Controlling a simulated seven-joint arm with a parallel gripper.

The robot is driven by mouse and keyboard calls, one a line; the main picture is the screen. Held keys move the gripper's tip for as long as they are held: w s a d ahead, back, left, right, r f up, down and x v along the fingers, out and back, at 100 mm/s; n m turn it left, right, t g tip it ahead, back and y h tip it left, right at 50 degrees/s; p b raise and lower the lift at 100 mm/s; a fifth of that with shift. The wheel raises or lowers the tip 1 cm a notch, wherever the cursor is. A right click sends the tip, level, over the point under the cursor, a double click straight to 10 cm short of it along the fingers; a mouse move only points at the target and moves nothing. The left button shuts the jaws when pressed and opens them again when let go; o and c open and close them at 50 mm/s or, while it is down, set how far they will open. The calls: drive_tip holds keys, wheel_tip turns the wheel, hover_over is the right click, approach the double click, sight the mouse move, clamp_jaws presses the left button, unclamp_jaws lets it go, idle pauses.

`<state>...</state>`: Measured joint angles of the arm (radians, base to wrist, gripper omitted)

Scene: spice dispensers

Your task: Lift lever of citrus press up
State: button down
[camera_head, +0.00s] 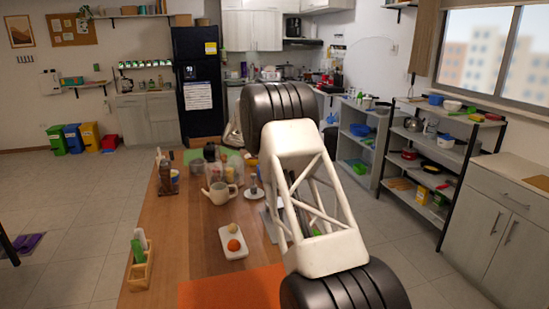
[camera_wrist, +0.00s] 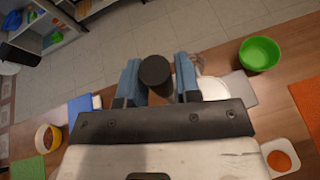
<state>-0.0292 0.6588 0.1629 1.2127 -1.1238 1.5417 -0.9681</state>
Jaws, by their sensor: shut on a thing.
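In the wrist view, my gripper (camera_wrist: 158,78) has its two blue fingers on either side of a dark round knob (camera_wrist: 155,70), which appears to be the handle end of the press lever. The gripper is shut on it. The rest of the citrus press is mostly hidden below the knob and gripper, so the lever's angle cannot be told. In the head view, my white and black arm covers the gripper and the press.
A green bowl (camera_wrist: 260,53) stands at the right in the wrist view. A wooden holder (camera_head: 140,277) stands front left.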

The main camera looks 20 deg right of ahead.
drive_tip(key=shift+w+f+n+g, duration=0.15)
drive_tip(key=shift+w+n+g, duration=0.4)
drive_tip(key=shift+w, duration=0.8)
drive_tip(key=shift+w+f+n+g, duration=0.1)
drive_tip(key=shift+w+n+g, duration=0.4)
drive_tip(key=shift+w, duration=0.85)
drive_tip(key=c, duration=0.8)
unclamp_jaws()
drive_tip(key=shift+v, duration=3.95)
drive_tip(key=shift+f, duration=0.1)
drive_tip(key=shift+s, duration=0.15)
